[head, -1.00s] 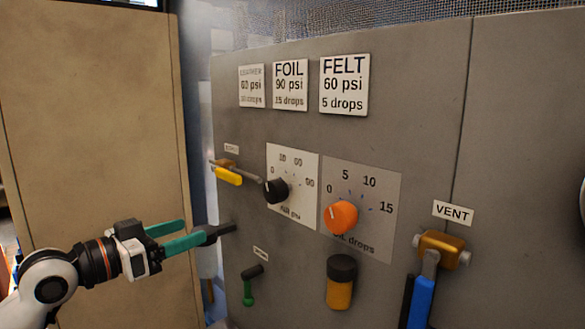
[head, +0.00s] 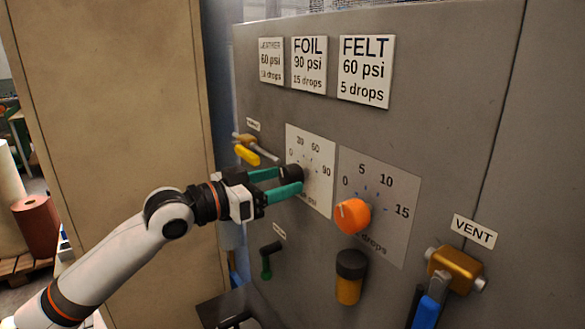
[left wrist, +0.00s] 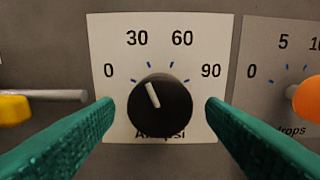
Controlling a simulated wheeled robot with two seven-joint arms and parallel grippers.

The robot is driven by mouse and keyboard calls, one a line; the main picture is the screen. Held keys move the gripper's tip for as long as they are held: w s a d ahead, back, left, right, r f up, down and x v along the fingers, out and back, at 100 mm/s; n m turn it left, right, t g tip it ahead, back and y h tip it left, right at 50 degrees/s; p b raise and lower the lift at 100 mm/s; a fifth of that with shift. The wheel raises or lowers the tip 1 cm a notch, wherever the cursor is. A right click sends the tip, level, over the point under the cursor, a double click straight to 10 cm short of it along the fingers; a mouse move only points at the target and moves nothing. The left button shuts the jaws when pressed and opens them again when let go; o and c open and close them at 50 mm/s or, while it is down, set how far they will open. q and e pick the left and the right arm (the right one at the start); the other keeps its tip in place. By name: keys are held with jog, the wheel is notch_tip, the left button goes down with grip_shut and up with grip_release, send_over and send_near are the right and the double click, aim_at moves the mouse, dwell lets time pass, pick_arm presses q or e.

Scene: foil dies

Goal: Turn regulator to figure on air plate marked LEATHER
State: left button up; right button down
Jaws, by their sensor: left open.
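The LEATHER plate (head: 271,62) is the leftmost of the plates on the grey panel and reads 60 psi; its drops figure is hard to read. The black regulator knob (head: 291,174) sits on a white dial marked 0, 30, 60, 90, seen clearly in the left wrist view (left wrist: 160,108). Its white pointer line tilts up and left, between 0 and 30, nearer 30. My left gripper (head: 284,182) has green fingers, open, one on each side of the knob. In the left wrist view the fingers (left wrist: 160,122) show gaps to the knob. My right gripper is not in view.
The orange oil knob (head: 352,216) on its drops dial is close to the right. A yellow-handled valve (head: 246,154) is at the left. Below are a green-handled valve (head: 267,262) and an amber bowl (head: 349,278). The VENT valve (head: 455,270) stands far right.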

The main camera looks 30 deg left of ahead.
aim_at(284, 180)
pick_arm(q)
jog(key=shift+w+d+r+p, duration=0.15)
jog(key=shift+w+p, duration=0.1)
jog(key=shift+w, duration=0.15)
jog(key=shift+w+d+r+p, duration=0.1)
jog(key=shift+w+p, duration=0.15)
jog(key=shift+w, duration=0.1)
jog(key=shift+w+d+f+p, duration=0.15)
jog(key=shift+w+d, duration=0.05)
jog(key=shift+w, duration=0.25)
jog(key=shift+w+d+f+p, duration=0.1)
jog(key=shift+w+d+p, duration=0.1)
jog(key=shift+w, duration=0.2)
jog(key=shift+s, duration=0.1)
jog(key=shift+c, duration=0.9)
jog(key=c, duration=0.8)
